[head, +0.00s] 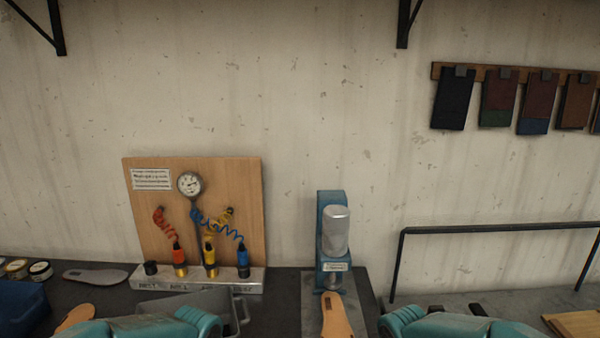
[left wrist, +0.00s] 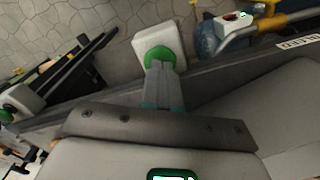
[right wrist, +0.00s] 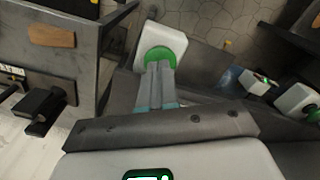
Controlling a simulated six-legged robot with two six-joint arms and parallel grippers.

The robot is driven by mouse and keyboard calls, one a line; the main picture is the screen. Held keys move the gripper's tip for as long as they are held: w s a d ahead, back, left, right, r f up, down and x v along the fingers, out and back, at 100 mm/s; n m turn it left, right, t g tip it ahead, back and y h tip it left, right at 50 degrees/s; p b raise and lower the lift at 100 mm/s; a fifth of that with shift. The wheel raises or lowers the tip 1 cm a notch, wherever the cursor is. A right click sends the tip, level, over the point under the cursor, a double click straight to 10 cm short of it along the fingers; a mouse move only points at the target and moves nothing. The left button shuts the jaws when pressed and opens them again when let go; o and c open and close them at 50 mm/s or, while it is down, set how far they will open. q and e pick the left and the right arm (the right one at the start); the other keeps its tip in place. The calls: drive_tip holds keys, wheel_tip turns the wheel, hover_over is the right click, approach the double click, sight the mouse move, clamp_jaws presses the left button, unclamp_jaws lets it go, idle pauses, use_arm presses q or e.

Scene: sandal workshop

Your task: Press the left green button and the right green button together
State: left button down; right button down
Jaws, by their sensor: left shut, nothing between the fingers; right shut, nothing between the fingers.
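In the left wrist view, a round green button (left wrist: 157,53) sits on a white box (left wrist: 170,35). My left gripper (left wrist: 159,66) is shut and empty, with its fingertips over the near part of this button. In the right wrist view, another green button (right wrist: 157,52) sits on a white box (right wrist: 174,38). My right gripper (right wrist: 159,67) is shut and empty, its fingertips likewise over the near part of that button. I cannot tell whether either pair of fingertips touches or presses its button. Neither button nor gripper shows in the head view.
In the head view, a wooden gauge board (head: 228,180) with coiled hoses and a blue press (head: 325,240) stand against the wall. A black rail (head: 500,228) is at the right. Another white box (left wrist: 22,102) lies left in the left wrist view.

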use_arm(q)
drive_tip(key=shift+f+b, duration=0.4)
drive_tip(key=shift+f, duration=0.05)
use_arm(e)
drive_tip(key=shift+f, duration=0.55)
idle(1.1)
use_arm(q)
drive_tip(key=shift+r, duration=0.1)
use_arm(e)
drive_tip(key=shift+r, duration=0.2)
drive_tip(key=shift+f, duration=0.15)
idle(0.6)
use_arm(q)
drive_tip(key=shift+f, duration=0.45)
use_arm(e)
drive_tip(key=shift+f, duration=0.3)
idle(2.3)
